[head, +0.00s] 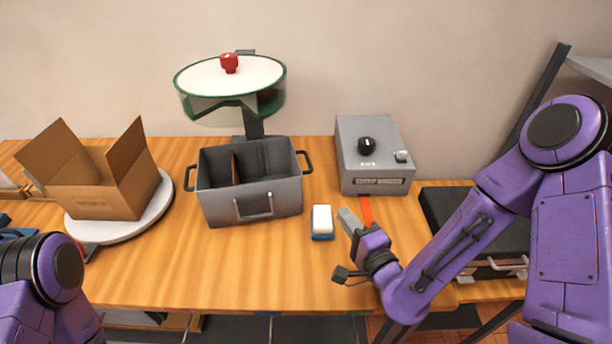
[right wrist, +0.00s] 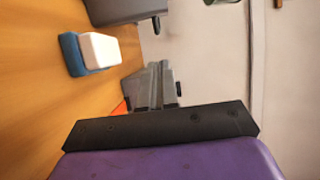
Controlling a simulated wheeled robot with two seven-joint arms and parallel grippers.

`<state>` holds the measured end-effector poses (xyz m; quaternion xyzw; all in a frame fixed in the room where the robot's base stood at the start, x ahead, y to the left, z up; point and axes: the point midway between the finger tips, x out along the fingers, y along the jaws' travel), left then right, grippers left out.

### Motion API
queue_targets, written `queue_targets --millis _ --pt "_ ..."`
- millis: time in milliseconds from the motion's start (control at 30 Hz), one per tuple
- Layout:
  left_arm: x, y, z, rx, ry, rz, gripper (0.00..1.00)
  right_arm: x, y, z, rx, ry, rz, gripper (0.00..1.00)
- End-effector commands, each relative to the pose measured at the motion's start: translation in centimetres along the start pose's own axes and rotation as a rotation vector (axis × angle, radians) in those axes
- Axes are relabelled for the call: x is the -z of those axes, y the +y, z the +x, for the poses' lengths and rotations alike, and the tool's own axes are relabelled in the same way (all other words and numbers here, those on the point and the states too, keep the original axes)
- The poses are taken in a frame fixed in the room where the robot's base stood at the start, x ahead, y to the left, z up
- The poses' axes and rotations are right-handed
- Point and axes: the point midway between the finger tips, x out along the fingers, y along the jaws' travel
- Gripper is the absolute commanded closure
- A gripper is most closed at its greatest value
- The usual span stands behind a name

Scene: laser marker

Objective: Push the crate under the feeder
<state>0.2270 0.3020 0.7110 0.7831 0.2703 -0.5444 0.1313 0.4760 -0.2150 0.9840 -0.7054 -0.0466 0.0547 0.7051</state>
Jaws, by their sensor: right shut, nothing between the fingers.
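The grey crate (head: 222,207) stands upright on the wooden table, with a side handle at each end and a divider inside. The feeder (head: 230,82) is a round white-topped, green-rimmed hopper with a red knob, held on a dark post at the back, above and behind the crate. My right gripper (head: 346,218) is shut and empty, low over the table to the right of the crate and apart from it. Its fingers (right wrist: 164,85) show in the right wrist view, where part of the crate (right wrist: 125,8) is at the top. My left gripper is out of view.
A blue and white block (head: 321,221) lies between the crate and my right gripper. A grey box with a black dial (head: 372,165) stands behind the gripper, with an orange strip in front. An open cardboard box (head: 105,190) sits on a white turntable (head: 150,215) at left. Table in front is clear.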

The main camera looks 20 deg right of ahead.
Motion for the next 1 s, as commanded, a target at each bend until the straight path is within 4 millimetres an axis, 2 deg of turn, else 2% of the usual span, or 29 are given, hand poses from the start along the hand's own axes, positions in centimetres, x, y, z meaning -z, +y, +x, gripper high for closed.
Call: queue_targets --millis 267,400,467,633,700,1000 --pt "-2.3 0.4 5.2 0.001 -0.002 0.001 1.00 0.0 1.0 2.3 0.011 -0.001 -0.001 1.00" --pt "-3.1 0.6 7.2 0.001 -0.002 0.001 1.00 0.0 0.8 5.2 0.007 0.000 0.001 1.00" --pt "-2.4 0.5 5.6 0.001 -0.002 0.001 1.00 0.0 -0.2 6.5 0.000 0.000 -0.001 1.00" --pt "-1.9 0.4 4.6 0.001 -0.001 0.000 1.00 0.0 -0.3 10.1 -0.001 0.001 0.001 1.00" --pt "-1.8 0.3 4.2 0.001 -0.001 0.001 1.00 -1.1 -0.3 11.0 -0.002 -0.003 0.000 1.00" --pt "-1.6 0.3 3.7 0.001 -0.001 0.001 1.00 -2.8 0.0 12.7 0.000 0.000 0.001 1.00"
